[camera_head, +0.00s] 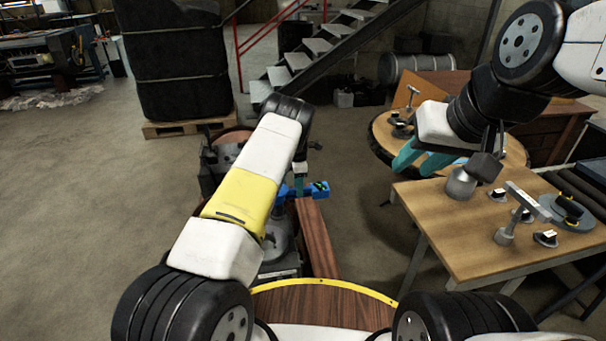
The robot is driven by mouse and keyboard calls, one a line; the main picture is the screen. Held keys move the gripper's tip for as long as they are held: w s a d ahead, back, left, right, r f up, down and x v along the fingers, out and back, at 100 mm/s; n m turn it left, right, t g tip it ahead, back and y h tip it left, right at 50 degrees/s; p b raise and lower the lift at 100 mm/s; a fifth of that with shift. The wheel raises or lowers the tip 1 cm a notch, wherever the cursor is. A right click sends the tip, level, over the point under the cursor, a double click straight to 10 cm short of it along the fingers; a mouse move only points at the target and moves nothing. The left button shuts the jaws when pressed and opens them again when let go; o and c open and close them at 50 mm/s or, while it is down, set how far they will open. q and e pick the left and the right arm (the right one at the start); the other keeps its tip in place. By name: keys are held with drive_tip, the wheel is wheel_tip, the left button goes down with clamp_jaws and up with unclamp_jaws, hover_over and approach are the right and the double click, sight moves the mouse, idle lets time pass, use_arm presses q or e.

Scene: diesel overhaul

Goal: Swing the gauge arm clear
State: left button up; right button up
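A blue arm-like part (318,188) with a small dark and green piece at its end, likely the gauge arm, sticks out to the right over the engine assembly. The grey engine body (279,245) is partly hidden behind my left arm. My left gripper (299,188) points down at the blue part, with teal fingers close to it. My forearm and the small size hide whether they touch or grip it. My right gripper (422,160) is over the gap between the round table and the wooden worktable, its teal fingers apart and with nothing seen between them.
The worktable (440,225) at right carries a grey cylinder (460,184), a T-shaped tool (507,236) and small parts. A round wooden table (380,140) stands behind. A brown plank (318,240) lies beside the engine. Floor at left is clear.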

use_arm(q)
drive_tip(key=shift+r, duration=0.1)
wheel_tip(320, 180, up, 8)
drive_tip(key=shift+f, duration=0.2)
idle(0.4)
drive_tip(key=s+a+r+m+t+h, duration=0.15)
drive_tip(key=s+r+m, duration=0.25)
drive_tip(key=s+r, duration=0.7)
drive_tip(key=s+a+r+m+t+h, duration=0.1)
drive_tip(key=s+a+r+m, duration=0.3)
drive_tip(key=r, duration=1.4)
drive_tip(key=s+r+m+t, duration=0.1)
drive_tip(key=s+r+m, duration=0.2)
drive_tip(key=s, duration=0.4)
drive_tip(key=s+r+m+t, duration=0.1)
drive_tip(key=s+r+m, duration=0.25)
drive_tip(key=s, duration=0.35)
drive_tip(key=s+d+f+m+t, duration=0.1)
drive_tip(key=s+m, duration=0.6)
drive_tip(key=s, duration=0.8)
drive_tip(key=shift+d+f+t, duration=0.2)
drive_tip(key=shift+f+t, duration=0.15)
drive_tip(key=shift+f, duration=0.1)
